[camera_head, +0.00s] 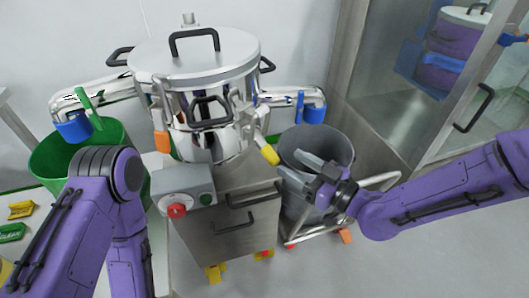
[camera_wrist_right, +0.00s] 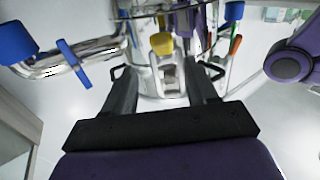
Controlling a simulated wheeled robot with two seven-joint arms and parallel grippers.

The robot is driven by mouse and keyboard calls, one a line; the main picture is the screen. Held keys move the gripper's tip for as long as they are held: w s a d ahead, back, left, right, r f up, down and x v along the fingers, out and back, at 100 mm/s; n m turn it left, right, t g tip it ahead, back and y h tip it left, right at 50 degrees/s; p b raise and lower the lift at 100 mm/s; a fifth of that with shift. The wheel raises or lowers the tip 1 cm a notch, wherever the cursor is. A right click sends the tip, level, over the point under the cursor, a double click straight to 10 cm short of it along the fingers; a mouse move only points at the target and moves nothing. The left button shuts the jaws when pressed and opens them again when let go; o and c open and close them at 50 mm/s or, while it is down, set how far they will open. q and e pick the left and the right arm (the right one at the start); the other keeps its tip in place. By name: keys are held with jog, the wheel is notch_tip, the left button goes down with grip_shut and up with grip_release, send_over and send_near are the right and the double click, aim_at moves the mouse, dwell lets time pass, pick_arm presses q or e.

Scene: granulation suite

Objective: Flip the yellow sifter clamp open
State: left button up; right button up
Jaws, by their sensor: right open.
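The yellow sifter clamp (camera_head: 270,154) is a short yellow handle on the lower right side of the steel sifter (camera_head: 200,95). It also shows in the right wrist view (camera_wrist_right: 162,44), beyond the gap between my fingers. My right gripper (camera_head: 288,163) is open and empty, just right of the yellow clamp with its fingers pointing toward it. In its wrist view, the two dark fingers (camera_wrist_right: 164,73) stand wide apart on either side of the clamp's line, with nothing between them. My left arm shows at lower left in the head view, but its gripper is out of view.
An orange handle (camera_head: 162,142) is on the sifter's left side. Pipes with blue ends (camera_head: 73,127) flank the sifter. A green bin (camera_head: 50,160) stands left, a grey bin (camera_head: 325,147) behind my right gripper. A control box with a red knob (camera_head: 177,211) sits below.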

aim_at(271, 152)
jog(key=x, duration=0.9)
jog(key=shift+a, duration=0.45)
